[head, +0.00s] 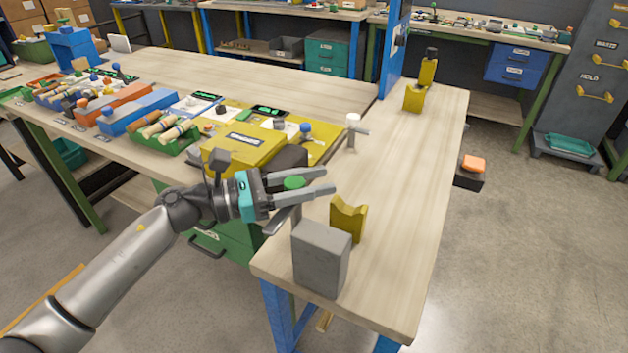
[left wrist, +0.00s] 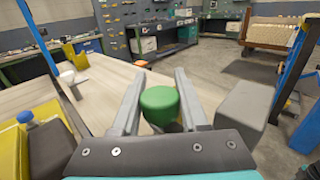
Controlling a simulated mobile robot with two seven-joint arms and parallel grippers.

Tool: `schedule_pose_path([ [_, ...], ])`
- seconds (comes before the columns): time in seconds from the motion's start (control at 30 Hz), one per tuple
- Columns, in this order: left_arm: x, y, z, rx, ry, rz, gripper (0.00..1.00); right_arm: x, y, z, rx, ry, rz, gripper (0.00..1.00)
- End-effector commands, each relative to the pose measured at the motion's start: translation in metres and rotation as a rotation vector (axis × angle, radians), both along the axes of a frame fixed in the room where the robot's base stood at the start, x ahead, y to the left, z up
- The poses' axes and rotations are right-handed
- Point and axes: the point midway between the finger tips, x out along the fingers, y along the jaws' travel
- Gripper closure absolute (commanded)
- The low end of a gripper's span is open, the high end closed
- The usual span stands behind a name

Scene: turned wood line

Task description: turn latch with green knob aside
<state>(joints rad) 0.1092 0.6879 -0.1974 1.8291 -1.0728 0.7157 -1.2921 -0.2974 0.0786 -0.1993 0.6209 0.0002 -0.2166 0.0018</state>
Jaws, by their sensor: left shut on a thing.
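The green knob (head: 293,183) is a round, flat-topped cap near the front left corner of the wooden bench. My left gripper (head: 318,181) reaches in from the left with one finger on each side of the knob and is shut on it. In the left wrist view the green knob (left wrist: 160,104) sits between the two fingers. A grey metal piece (head: 276,221), apparently the latch's bar, shows below the knob, partly hidden by the gripper. My right gripper is not in view.
A grey block (head: 320,258) stands close to the knob at the bench's front, with a yellow notched block (head: 348,218) behind it. A white-capped post (head: 352,130) stands farther back. The bench's right side is clear.

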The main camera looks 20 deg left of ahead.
Motion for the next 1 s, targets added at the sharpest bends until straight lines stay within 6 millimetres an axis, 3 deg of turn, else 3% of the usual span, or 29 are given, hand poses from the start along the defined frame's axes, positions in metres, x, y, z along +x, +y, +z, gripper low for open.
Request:
schedule_pose_path([
  [0.03,0.000,0.000,0.000,0.002,-0.002,0.000,0.55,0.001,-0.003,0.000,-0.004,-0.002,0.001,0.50],
  [0.3,0.000,0.000,0.000,0.002,-0.002,0.000,0.26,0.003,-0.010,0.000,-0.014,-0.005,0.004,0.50],
  [0.77,-0.002,0.003,-0.001,0.002,-0.001,0.001,0.26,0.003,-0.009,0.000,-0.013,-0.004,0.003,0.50],
  [1.0,-0.019,0.030,-0.003,0.004,0.003,0.002,0.26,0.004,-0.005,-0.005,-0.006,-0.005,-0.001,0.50],
])
